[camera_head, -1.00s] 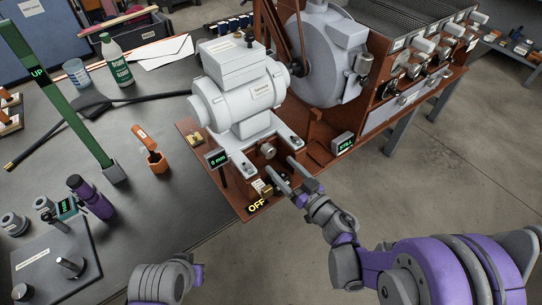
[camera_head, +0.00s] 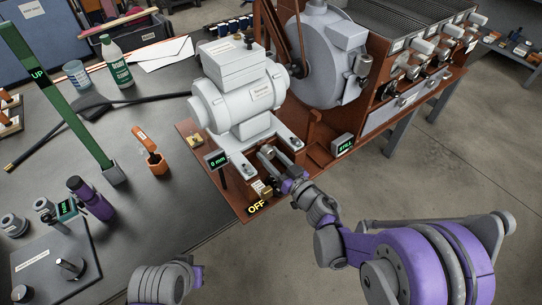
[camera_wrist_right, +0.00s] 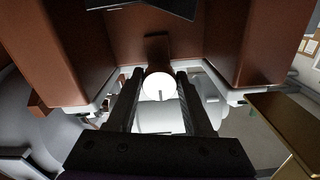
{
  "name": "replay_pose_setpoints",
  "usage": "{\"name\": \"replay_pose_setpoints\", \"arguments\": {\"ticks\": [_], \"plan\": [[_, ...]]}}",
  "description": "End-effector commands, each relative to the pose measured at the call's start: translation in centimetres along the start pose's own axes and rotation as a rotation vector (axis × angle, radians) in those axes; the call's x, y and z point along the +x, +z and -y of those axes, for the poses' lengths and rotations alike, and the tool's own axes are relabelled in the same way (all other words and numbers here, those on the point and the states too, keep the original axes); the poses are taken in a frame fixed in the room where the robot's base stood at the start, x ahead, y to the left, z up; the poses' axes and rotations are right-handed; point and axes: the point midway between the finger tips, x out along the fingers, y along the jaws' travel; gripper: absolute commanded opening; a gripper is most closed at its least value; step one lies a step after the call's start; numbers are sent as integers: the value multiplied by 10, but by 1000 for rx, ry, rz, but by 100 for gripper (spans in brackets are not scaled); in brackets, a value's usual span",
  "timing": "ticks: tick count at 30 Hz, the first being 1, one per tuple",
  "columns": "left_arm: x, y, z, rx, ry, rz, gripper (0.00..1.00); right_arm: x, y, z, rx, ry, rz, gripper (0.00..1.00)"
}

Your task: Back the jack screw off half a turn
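The jack screw's round pale head (camera_wrist_right: 159,86) shows in the right wrist view, in a recess of the brown base. My right gripper (camera_wrist_right: 160,76) is open, with one dark finger on each side of the head. I cannot tell whether the fingers touch it.
A yellow OFF label (camera_head: 256,207) is just below my right gripper. A display reading STILL (camera_head: 343,145) stands to its right. An orange holder (camera_head: 150,152), purple bottle (camera_head: 89,197) and green post (camera_head: 60,110) marked UP stand on the dark table to the left.

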Motion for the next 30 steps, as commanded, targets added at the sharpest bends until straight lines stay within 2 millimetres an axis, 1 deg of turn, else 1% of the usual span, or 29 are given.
{"name": "replay_pose_setpoints", "arguments": {"ticks": [1,5,6,12,17,23,30], "plan": [[0,0,0,0,0,0,0,0,0,0,0,0,0,26],[0,0,0,0,0,0,0,0,0,0,0,0,0,2],[0,0,0,0,0,0,0,0,0,0,0,0,0,0],[1,0,0,0,0,0,0,0,0,0,-12,0,0,0],[3,1,0,0,0,1,0,0,1,0,-63,0,0,0],[8,3,0,0,0,3,0,0,1,-1,-192,0,0,0],[16,5,0,0,0,6,0,0,1,-2,-412,0,0,0]]}}
